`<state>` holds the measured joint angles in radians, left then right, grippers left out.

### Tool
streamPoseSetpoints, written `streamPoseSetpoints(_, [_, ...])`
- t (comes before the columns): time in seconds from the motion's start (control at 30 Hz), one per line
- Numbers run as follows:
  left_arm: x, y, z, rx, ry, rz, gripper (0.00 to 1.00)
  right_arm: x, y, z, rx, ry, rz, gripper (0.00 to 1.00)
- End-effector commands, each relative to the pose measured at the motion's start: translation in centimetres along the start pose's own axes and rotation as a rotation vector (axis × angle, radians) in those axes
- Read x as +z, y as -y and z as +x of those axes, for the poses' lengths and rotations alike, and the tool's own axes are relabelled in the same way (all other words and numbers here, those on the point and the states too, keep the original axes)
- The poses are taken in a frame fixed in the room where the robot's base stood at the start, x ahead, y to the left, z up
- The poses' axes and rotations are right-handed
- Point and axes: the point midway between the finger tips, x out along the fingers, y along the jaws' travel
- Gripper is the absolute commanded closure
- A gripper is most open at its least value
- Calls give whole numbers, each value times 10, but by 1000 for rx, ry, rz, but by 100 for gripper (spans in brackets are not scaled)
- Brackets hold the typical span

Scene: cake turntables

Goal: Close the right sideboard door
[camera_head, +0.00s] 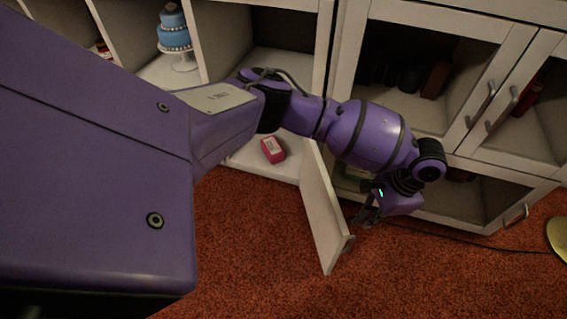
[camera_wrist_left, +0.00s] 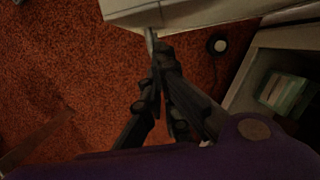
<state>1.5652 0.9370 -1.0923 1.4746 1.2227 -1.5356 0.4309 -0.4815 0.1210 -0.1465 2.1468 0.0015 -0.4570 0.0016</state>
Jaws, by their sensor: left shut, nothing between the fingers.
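The sideboard door (camera_head: 325,215) is a pale panel standing open, jutting out from the sideboard over the red carpet. Behind it the open compartment (camera_head: 235,40) shows its inside. My left gripper (camera_head: 366,214) is at the right side of the door, near its outer end. In the left wrist view the gripper (camera_wrist_left: 157,58) has its fingers together and empty, their tips close to a pale panel (camera_wrist_left: 190,12) that looks like the door. I cannot tell if they touch it. My right gripper is in neither view.
A small red box (camera_head: 272,150) lies on the compartment floor. A blue tiered cake (camera_head: 174,30) stands on a white stand to the left. Glass-fronted cabinet doors (camera_head: 475,100) are at the right. A dark cable (camera_head: 470,244) crosses the carpet.

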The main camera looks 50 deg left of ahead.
Motion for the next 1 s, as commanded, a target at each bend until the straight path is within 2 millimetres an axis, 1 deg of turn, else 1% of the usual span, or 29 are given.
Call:
streamPoseSetpoints(0.03, [8, 1, 2, 0, 1, 0, 100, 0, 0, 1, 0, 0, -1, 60])
streamPoseSetpoints(0.23, [22, 0, 5, 1, 0, 0, 100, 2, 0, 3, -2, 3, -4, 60])
streamPoseSetpoints(0.67, [25, 0, 4, 1, 0, 0, 100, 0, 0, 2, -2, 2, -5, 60])
streamPoseSetpoints(0.77, [27, -1, 4, -1, -1, 4, 100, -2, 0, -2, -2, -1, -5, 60])
streamPoseSetpoints(0.87, [32, -2, 3, -3, 0, 17, 100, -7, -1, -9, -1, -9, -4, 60])
streamPoseSetpoints(1.0, [44, -3, 3, -10, 0, 46, 100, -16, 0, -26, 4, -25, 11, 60])
